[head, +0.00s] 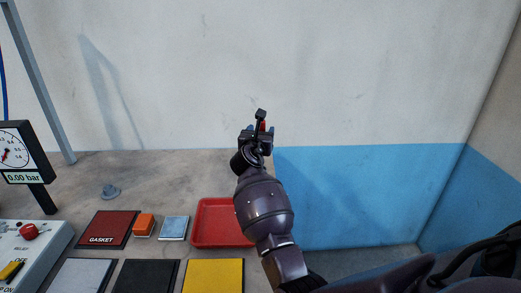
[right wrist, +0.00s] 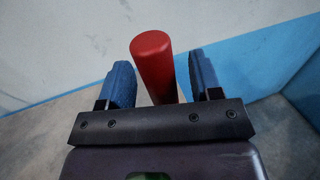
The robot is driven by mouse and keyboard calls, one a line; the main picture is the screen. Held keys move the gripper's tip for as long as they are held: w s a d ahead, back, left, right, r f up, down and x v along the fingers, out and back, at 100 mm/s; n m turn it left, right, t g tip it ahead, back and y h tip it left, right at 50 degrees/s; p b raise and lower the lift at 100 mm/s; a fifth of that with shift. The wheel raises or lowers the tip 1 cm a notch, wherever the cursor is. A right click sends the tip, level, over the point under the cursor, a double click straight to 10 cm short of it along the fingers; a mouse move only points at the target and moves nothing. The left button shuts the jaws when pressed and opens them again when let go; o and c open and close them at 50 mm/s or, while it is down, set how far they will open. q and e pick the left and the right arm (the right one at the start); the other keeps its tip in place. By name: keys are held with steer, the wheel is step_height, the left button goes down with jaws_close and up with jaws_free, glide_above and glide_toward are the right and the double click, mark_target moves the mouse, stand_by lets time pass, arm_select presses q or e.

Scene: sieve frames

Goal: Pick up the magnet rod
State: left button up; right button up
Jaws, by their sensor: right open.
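The magnet rod, which I take to be the red cylinder (right wrist: 153,68) in the right wrist view, stands between the two blue fingers of my right gripper (right wrist: 158,85). Gaps show on both sides of it, so the fingers are open and apart from it. The rod's lower part is hidden behind the gripper body. In the head view my right gripper (head: 258,131) is small, in front of the wall, with a bit of red (head: 263,126) between its fingers. My left gripper is not in view.
A red tray (head: 212,238) lies on the bench left of my right arm. Left of it are a blue-white pad (head: 174,228), an orange block (head: 144,224) and a dark red GASKET mat (head: 108,229). A gauge (head: 17,150) and control box (head: 38,248) stand far left.

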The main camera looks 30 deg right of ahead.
steer(key=shift+x, duration=0.95)
jaws_close()
steer(key=shift+r, duration=0.1)
